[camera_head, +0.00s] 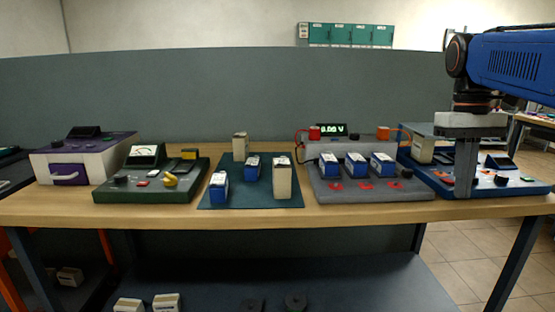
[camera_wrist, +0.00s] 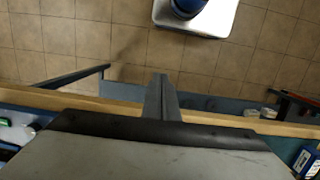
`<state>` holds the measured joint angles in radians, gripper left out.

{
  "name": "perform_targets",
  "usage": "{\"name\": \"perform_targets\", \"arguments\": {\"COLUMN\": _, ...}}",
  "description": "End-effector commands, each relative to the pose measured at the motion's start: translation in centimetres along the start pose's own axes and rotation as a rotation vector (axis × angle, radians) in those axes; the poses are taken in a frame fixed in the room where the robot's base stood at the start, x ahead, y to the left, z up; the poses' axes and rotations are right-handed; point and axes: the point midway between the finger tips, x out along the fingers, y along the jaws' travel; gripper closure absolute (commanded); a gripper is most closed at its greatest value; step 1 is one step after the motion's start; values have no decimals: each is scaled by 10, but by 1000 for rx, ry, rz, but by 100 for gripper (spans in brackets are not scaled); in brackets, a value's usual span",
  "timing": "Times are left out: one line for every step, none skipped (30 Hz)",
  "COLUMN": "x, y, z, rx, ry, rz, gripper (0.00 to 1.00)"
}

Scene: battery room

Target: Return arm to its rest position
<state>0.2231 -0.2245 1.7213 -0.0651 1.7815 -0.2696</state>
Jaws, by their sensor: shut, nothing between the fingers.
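My gripper (camera_head: 466,190) hangs from the blue arm at the right in the head view. Its fingers point down and are closed together with nothing between them. They appear in front of the blue device (camera_head: 500,181) at the right end of the bench. I cannot tell whether they touch anything. In the wrist view the shut fingers (camera_wrist: 161,84) reach out over the bench's front edge, with the tiled floor beyond.
The wooden bench (camera_head: 300,216) carries a purple-and-white box (camera_head: 85,165), a green meter unit (camera_head: 150,180), a dark mat (camera_head: 232,200) with several battery blocks, and a grey tester (camera_head: 360,194) with blue batteries and a display. A divider (camera_head: 230,95) stands behind.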

Motion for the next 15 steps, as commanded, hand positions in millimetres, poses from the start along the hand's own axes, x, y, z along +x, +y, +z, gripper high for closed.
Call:
{"name": "perform_targets", "arguments": {"x": 6, "y": -5, "z": 4, "rx": -2, "ry": 15, "rz": 3, "gripper": 100}}
{"name": "perform_targets", "arguments": {"x": 10, "y": -7, "z": 6, "rx": -2, "ry": 24, "rz": 5, "gripper": 100}}
{"name": "perform_targets", "arguments": {"x": 15, "y": -11, "z": 8, "rx": -2, "ry": 38, "rz": 8, "gripper": 100}}
{"name": "perform_targets", "arguments": {"x": 19, "y": -13, "z": 10, "rx": -1, "ry": 50, "rz": 10, "gripper": 100}}
{"name": "perform_targets", "arguments": {"x": 24, "y": -16, "z": 12, "rx": 0, "ry": 61, "rz": 12, "gripper": 100}}
{"name": "perform_targets", "arguments": {"x": 31, "y": -21, "z": 16, "rx": 0, "ry": 80, "rz": 15, "gripper": 100}}
{"name": "perform_targets", "arguments": {"x": 38, "y": -24, "z": 18, "rx": 0, "ry": 95, "rz": 16, "gripper": 100}}
{"name": "perform_targets", "arguments": {"x": 45, "y": -28, "z": 22, "rx": 1, "ry": 112, "rz": 18, "gripper": 100}}
{"name": "perform_targets", "arguments": {"x": 55, "y": -34, "z": 26, "rx": 2, "ry": 137, "rz": 21, "gripper": 100}}
{"name": "perform_targets", "arguments": {"x": 63, "y": -38, "z": 30, "rx": 2, "ry": 157, "rz": 22, "gripper": 100}}
{"name": "perform_targets", "arguments": {"x": 72, "y": -42, "z": 33, "rx": 3, "ry": 177, "rz": 24, "gripper": 100}}
{"name": "perform_targets", "arguments": {"x": 83, "y": -48, "z": 37, "rx": 5, "ry": 203, "rz": 25, "gripper": 100}}
{"name": "perform_targets", "arguments": {"x": 92, "y": -52, "z": 41, "rx": 6, "ry": 223, "rz": 26, "gripper": 100}}
{"name": "perform_targets", "arguments": {"x": 101, "y": -56, "z": 44, "rx": 8, "ry": 243, "rz": 26, "gripper": 100}}
{"name": "perform_targets", "arguments": {"x": 113, "y": -61, "z": 48, "rx": 9, "ry": 270, "rz": 26, "gripper": 100}}
